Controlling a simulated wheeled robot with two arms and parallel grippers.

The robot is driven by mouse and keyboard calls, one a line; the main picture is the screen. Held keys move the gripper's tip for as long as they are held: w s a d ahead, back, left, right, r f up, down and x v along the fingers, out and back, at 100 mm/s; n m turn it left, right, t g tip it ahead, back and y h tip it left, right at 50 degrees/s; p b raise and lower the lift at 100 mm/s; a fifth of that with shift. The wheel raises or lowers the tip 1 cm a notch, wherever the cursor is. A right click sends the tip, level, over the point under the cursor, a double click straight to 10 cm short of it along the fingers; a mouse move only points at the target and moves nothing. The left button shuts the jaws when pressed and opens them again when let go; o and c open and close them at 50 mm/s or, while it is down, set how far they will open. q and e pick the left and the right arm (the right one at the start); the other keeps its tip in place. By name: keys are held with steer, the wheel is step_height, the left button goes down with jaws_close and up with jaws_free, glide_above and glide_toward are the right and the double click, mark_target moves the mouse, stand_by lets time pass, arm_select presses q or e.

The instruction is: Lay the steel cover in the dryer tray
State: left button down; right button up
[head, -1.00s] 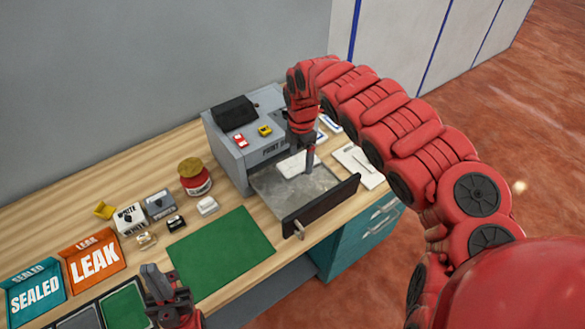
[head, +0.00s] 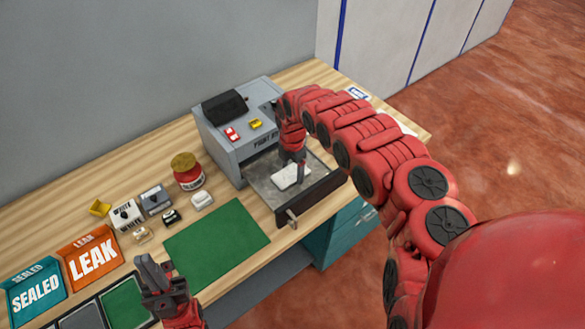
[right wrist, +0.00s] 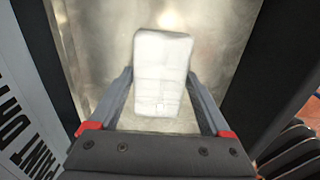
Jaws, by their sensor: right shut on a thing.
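The pale, whitish steel cover (head: 290,176) is at the dryer tray (head: 262,187), the grey pulled-out drawer with a dark front. My right gripper (head: 298,160) reaches down over the tray and is shut on the cover. In the right wrist view the cover (right wrist: 162,75) lies between the two fingers, with the scuffed metal tray floor (right wrist: 215,25) behind it. I cannot tell whether the cover touches the floor. My left gripper (head: 160,265) is open and empty above the near edge of the desk, left of the green mat.
The grey machine (head: 238,125) stands behind the tray. The green mat (head: 217,242) is clear. A red jar (head: 188,173), a small white part (head: 202,201), switch boxes (head: 126,214) and the orange LEAK bin (head: 91,257) stand to the left.

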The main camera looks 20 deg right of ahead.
mark_target(293, 172)
steer(key=o, duration=1.3)
steer(key=shift+r, duration=0.15)
steer(key=shift+w+r, duration=0.15)
steer(key=shift+r, duration=0.2)
steer(key=shift+r+b, duration=1)
steer(key=shift+r, duration=4.55)
